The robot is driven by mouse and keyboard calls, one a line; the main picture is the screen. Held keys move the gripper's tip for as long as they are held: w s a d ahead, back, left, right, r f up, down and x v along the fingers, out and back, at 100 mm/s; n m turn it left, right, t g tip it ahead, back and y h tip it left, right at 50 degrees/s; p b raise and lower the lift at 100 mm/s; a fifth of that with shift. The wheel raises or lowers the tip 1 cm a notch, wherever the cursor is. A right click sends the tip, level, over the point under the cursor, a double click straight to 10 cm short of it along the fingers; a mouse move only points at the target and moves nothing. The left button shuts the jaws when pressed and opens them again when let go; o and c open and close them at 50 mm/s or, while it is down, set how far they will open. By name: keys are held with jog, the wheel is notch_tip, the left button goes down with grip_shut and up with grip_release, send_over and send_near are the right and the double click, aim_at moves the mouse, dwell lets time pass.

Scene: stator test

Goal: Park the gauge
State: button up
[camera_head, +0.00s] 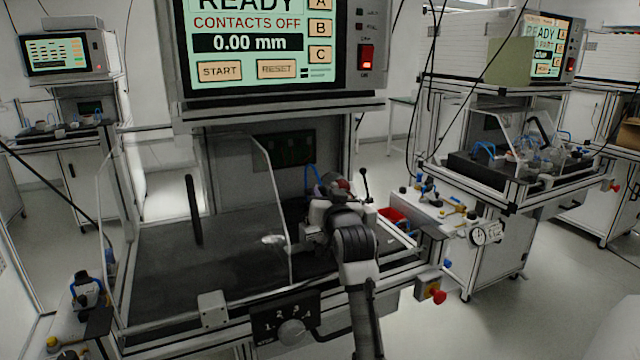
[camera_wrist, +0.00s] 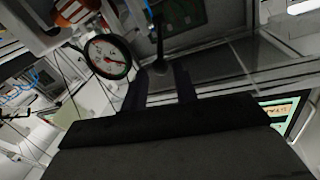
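A round dial gauge (camera_wrist: 108,57) with a black rim, pale face and red needle shows in the wrist view, left of my fingers and apart from them. A pale-faced dial (camera_head: 487,233) shows in the head view at the bench's right side; I cannot tell if it is the same one. My gripper (camera_wrist: 160,86) has its two dark fingers apart. A dark lever (camera_wrist: 159,48) appears in the gap, beyond or between the fingertips; contact is unclear. In the head view a black-knobbed lever (camera_head: 364,174) stands beside my arm's end, whose fingertips are hidden.
A clear guard panel (camera_head: 270,210) and a black handle (camera_head: 194,210) stand left of my arm over the dark bench top (camera_head: 170,265). A large screen (camera_head: 262,45) reads READY and 0.00 mm. A red stop button (camera_head: 438,296) sits at the front right corner.

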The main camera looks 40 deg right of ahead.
jog(key=shift+p+x, duration=0.45)
jog(key=shift+x, duration=2.35)
grip_shut()
